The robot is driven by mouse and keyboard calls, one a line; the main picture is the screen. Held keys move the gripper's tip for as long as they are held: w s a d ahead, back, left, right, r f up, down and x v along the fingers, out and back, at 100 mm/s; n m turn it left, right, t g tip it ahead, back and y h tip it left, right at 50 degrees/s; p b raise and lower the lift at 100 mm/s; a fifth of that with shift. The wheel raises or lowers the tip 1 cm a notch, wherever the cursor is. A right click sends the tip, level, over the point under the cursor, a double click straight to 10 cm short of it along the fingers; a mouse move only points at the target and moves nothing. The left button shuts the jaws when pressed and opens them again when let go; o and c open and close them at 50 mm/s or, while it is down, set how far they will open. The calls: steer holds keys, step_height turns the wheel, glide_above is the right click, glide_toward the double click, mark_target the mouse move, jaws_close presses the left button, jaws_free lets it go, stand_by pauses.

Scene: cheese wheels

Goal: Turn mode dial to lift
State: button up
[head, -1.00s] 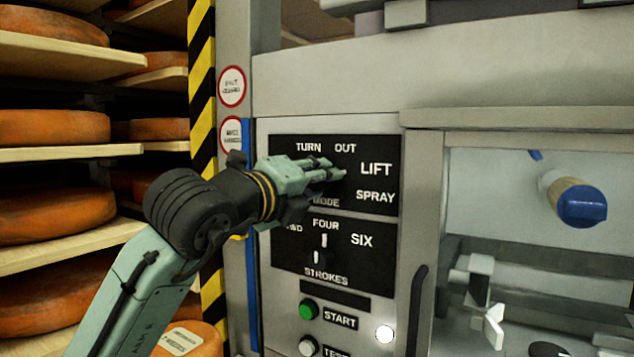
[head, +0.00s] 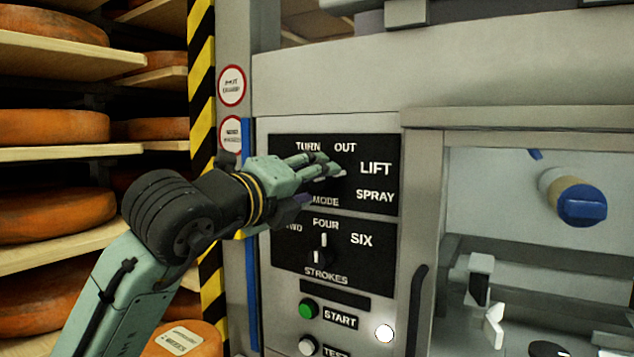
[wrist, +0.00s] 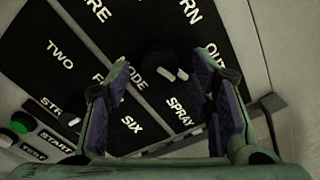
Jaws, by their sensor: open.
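The mode dial (wrist: 160,62) is a black knob in the upper middle of the wrist view. A white mark shows on its right side, toward the right finger. My gripper (wrist: 164,78) is open, with one purple-padded finger to each side of the dial in that view; I cannot tell whether either touches it. In the head view, my gripper (head: 335,167) covers most of the dial on the black mode panel (head: 385,150).
The strokes panel (head: 375,265) with its dial (head: 322,250) lies just below. A green start button (head: 309,309) is lower down. A door handle (head: 416,310) stands at the right. Shelves of cheese wheels (head: 50,127) fill the left, beside a striped post (head: 202,100).

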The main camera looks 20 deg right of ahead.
steer(key=v, duration=1)
steer(key=w+d+n, duration=0.2)
steer(key=d+n, duration=0.1)
steer(key=n, duration=0.2)
steer(key=w+d+n, duration=0.3)
steer(key=n, duration=0.3)
steer(key=w+d+n, duration=0.2)
steer(key=d+n, duration=0.1)
steer(key=n, duration=0.3)
steer(key=shift+w, duration=0.2)
steer(key=shift+c, duration=0.5)
